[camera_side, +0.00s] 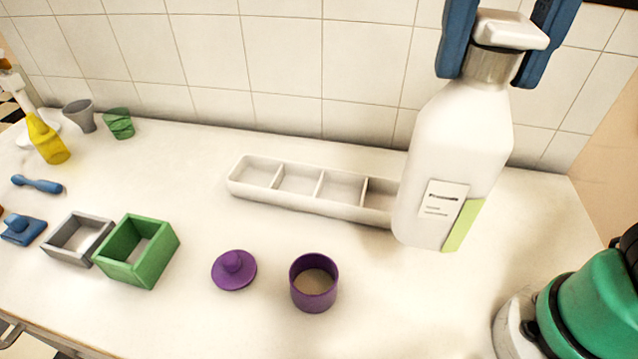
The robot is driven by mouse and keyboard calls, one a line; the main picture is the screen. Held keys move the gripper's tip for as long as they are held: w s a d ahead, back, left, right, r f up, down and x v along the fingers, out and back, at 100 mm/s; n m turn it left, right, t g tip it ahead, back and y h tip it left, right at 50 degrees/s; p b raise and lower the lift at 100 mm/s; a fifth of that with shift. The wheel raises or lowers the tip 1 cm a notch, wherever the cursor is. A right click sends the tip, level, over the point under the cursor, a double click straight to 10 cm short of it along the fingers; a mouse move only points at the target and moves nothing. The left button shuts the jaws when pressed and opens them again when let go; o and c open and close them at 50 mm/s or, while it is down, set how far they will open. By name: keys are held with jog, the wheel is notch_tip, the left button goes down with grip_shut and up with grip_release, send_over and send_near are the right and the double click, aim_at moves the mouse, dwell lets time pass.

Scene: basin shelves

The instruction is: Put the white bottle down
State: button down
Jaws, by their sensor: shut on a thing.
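The white bottle (455,145) stands out large at the right in the side view, upright or nearly so, with a printed label and a pale green patch low on its side. My gripper (500,50) has its blue fingers on either side of the bottle's neck, just under the white pump top, and is shut on it. The bottle's lower part hides the right end of the white divided tray. I cannot tell for certain whether the bottle's base touches the counter.
The white divided tray (278,196) lies left of the bottle. A purple cup (314,297) and purple lid (234,271) are in front. Green box (155,268), grey box (62,243) and a yellow bottle (47,140) stand left. The counter between cup and bottle is clear. A tiled wall is behind.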

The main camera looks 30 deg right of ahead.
jog(key=shift+w+a+r, duration=0.1)
jog(key=shift+w+r, duration=0.1)
jog(key=shift+r, duration=0.1)
jog(key=w+d+f, duration=0.1)
jog(key=w+f, duration=0.4)
jog(key=w, duration=0.7)
jog(key=w+f, duration=0.6)
jog(key=w, duration=0.7)
notch_tip(320, 180, down, 8)
jog(key=shift+d+m, duration=0.25)
jog(key=shift+m, duration=0.05)
jog(key=shift+f, duration=0.15)
jog(key=shift+c, duration=2.2)
grip_release()
